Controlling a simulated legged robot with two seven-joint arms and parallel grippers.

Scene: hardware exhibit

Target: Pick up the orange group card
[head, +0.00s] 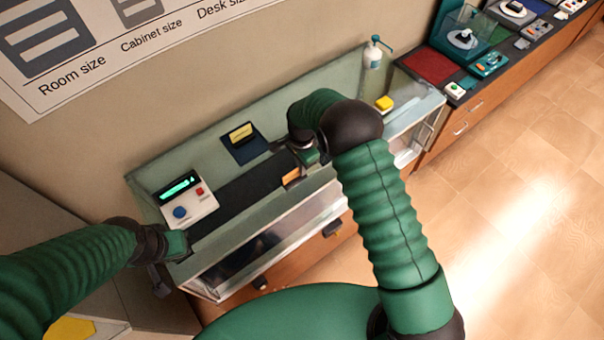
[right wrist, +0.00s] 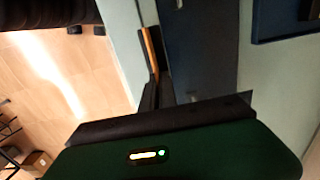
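The orange group card (head: 291,176) shows at the front edge of a dark strip on the counter, just below my right gripper (head: 300,160). In the right wrist view the card is a thin orange strip (right wrist: 152,48), seen edge-on, between the two dark fingers of my right gripper (right wrist: 158,80). The fingers are close together and appear to clasp it. The card's far faces are hidden. My left gripper (head: 172,262) is at the counter's left front corner, away from the card; its finger gap is not clear.
A white device (head: 187,201) with a green display stands on the counter's left. A yellow-marked item (head: 241,132) lies on a dark blue pad (head: 247,155). A yellow block (head: 384,103) and a pump bottle (head: 373,55) are at the right. Glass panels front the counter.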

